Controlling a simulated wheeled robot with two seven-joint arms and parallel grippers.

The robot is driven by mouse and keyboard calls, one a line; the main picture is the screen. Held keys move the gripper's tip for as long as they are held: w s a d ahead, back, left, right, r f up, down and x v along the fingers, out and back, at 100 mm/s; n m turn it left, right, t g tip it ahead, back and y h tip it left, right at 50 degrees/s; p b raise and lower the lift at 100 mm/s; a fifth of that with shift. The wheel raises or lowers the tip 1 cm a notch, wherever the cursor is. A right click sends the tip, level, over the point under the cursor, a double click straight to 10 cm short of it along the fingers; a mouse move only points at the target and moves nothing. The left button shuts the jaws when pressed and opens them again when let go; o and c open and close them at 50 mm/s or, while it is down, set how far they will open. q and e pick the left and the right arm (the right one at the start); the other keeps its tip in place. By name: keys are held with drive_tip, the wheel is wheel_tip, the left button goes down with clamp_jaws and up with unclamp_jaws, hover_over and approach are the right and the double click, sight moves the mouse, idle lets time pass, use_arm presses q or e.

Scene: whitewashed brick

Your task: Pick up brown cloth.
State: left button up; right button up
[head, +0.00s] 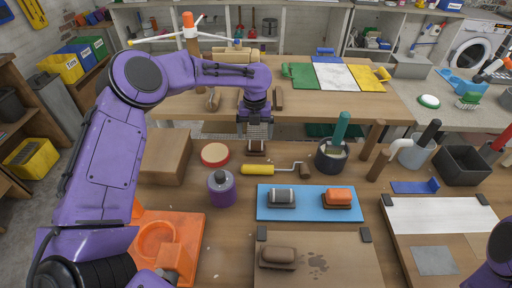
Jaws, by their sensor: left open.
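My left gripper (256,137) is open and points down over the wooden workbench (225,225), near its far edge. A small dark brown piece (256,150) shows right below its fingers; I cannot tell whether it is a folded cloth or whether the fingers touch it. Another brown, rounded, block-like piece (278,255) lies on a tan board with dark stains at the front, well away from the gripper. Nothing in view reads clearly as a cloth. My right gripper is not in view; only a bit of purple arm shows at the lower right.
A cardboard-brown box (167,156), a red-rimmed round tin (215,154), a purple bottle (221,189) and a yellow-handled roller (272,170) stand or lie around the gripper. A dark pot (331,157) is to the right. A blue mat (310,211) holds two blocks.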

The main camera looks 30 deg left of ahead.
sight(256, 141)
use_arm(q)
drive_tip(key=f, duration=0.3)
drive_tip(key=f+p, duration=0.1)
drive_tip(key=shift+s+d+f, duration=0.15)
drive_tip(key=shift+d, duration=0.15)
drive_tip(key=shift+f, duration=0.4)
drive_tip(key=c, duration=1.1)
drive_tip(key=shift+r, duration=0.1)
wheel_tip(256, 141, up, 3)
drive_tip(key=shift+f, duration=0.1)
drive_tip(key=w+d+r, duration=0.2)
drive_tip(key=d+r, duration=0.1)
drive_tip(key=d, duration=0.1)
drive_tip(key=w+d+r, duration=0.2)
drive_tip(key=d+r, duration=0.1)
drive_tip(key=d, duration=0.1)
drive_tip(key=w+d+r+b, duration=0.1)
drive_tip(key=w+d+r, duration=0.1)
drive_tip(key=d+r, duration=0.2)
drive_tip(key=shift+w+d, duration=0.1)
drive_tip(key=shift+w, duration=0.2)
